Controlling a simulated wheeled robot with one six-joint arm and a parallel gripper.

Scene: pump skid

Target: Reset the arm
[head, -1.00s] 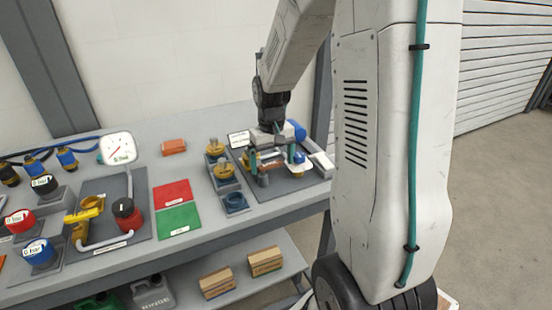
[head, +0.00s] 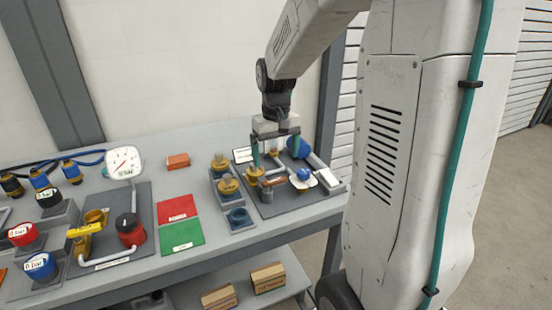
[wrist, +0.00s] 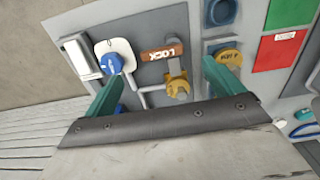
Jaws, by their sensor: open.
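My gripper (head: 275,148) is open, with its two teal fingers pointing down over the pump panel (head: 268,208) at the right end of the bench. In the wrist view the fingers (wrist: 160,85) are spread wide, with nothing between them. Below them are a brown LOCK tag (wrist: 161,52), a yellow fitting (wrist: 178,88) and a blue knob (wrist: 112,64) on a white plate. In the head view a finger partly covers the panel parts.
A red card (head: 177,208) and a green card (head: 182,236) lie left of the panel. A blue socket (head: 238,216) and yellow plugs (head: 228,186) stand between. A gauge (head: 124,162) stands on the left. Boxes (head: 268,277) are on the lower shelf.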

